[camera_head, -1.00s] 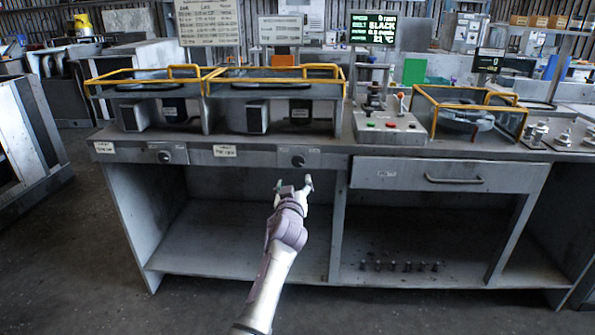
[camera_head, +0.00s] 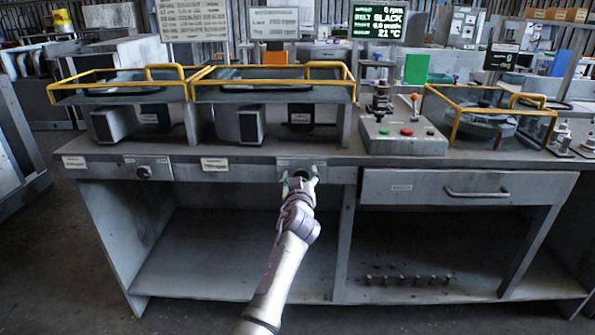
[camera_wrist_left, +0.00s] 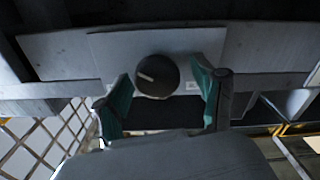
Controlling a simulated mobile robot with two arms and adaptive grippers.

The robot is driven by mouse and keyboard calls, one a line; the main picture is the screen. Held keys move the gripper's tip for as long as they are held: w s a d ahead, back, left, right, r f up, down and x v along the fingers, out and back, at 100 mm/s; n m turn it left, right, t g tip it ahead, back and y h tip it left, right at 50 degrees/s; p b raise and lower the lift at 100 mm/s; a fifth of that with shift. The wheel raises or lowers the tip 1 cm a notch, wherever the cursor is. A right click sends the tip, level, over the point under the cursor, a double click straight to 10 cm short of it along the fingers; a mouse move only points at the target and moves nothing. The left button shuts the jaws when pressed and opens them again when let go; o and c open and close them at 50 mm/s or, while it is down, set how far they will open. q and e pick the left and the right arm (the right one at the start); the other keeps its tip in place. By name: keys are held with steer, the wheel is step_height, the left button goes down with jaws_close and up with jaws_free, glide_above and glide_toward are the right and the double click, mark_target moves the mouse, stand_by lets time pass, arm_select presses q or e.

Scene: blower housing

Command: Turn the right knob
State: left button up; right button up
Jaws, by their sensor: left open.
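The right knob (camera_wrist_left: 158,76) is a dark round knob with a pale pointer line, on a grey plate on the bench's front rail. In the head view the right knob (camera_head: 301,174) is partly covered by my left gripper (camera_head: 299,184). In the left wrist view my left gripper (camera_wrist_left: 160,98) is open, its two green-padded fingers on either side of the knob's lower part. Gaps show between the pads and the knob, and I cannot tell the exact depth. The left knob (camera_head: 144,172) sits on the same rail further left. My right gripper is not in view.
The rail carries white labels (camera_head: 215,164). A drawer with a handle (camera_head: 477,193) is to the right. Above are yellow-railed frames (camera_head: 273,82) and a control box with buttons (camera_head: 402,140). Open shelf space (camera_head: 230,245) lies below the rail.

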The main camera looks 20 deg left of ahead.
arm_select(q)
steer(key=shift+w, duration=0.1)
steer(key=shift+r, duration=0.1)
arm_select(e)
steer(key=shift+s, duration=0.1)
arm_select(q)
steer(key=c, duration=1.1)
steer(key=shift+c, duration=0.2)
